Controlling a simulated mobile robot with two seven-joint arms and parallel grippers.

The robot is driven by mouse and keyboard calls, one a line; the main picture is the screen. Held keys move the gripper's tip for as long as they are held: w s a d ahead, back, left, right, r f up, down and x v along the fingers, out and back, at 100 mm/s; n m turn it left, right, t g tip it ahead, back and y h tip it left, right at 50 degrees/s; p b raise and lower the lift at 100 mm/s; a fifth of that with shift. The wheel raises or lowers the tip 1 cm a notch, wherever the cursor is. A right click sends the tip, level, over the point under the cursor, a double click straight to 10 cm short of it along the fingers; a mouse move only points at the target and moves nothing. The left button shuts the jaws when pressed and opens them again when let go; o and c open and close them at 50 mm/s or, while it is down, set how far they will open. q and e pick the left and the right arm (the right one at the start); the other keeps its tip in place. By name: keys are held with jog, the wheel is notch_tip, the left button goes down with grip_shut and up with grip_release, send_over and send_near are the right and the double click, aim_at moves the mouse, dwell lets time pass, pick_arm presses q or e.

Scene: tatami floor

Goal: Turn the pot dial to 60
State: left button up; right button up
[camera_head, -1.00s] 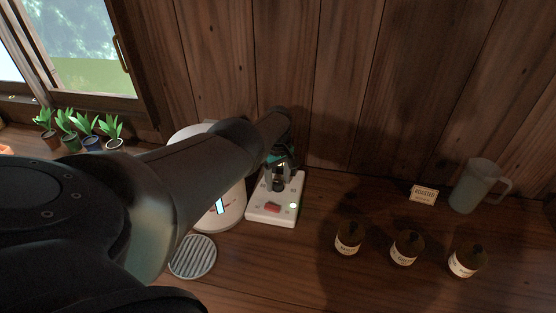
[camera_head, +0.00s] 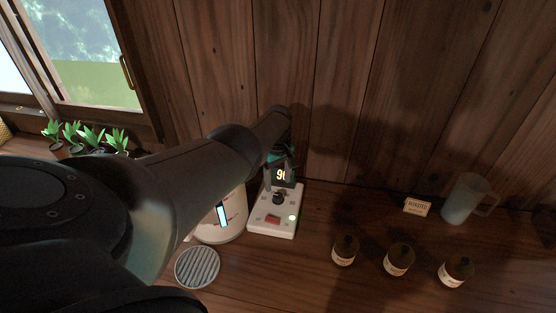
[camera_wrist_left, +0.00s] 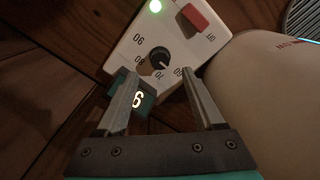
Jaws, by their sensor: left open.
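The pot's control box (camera_head: 259,224) is white, with a black dial (camera_head: 278,198), a red switch and a lit green lamp. In the left wrist view the dial (camera_wrist_left: 160,57) sits among printed numbers such as 90, 80 and 70, which appear upside down; its exact setting is hard to read. A lit display (camera_head: 281,175) behind the dial shows a 9 and part of another digit. My left gripper (camera_wrist_left: 159,77) is open and empty, its fingers apart on either side near the dial and over the display, partly hiding it. My right gripper is not in view.
A white pot (camera_head: 236,222) stands left of the box, close to my arm. A round slatted coaster (camera_head: 197,267) lies in front. Three brown bottles (camera_head: 398,260), a small sign (camera_head: 417,206) and a jug (camera_head: 464,200) stand to the right. A wooden wall rises behind.

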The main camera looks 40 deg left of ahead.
aim_at(278, 195)
pick_arm(q)
notch_tip(278, 195, up, 9)
jog(key=p, duration=0.6)
dwell(0.4)
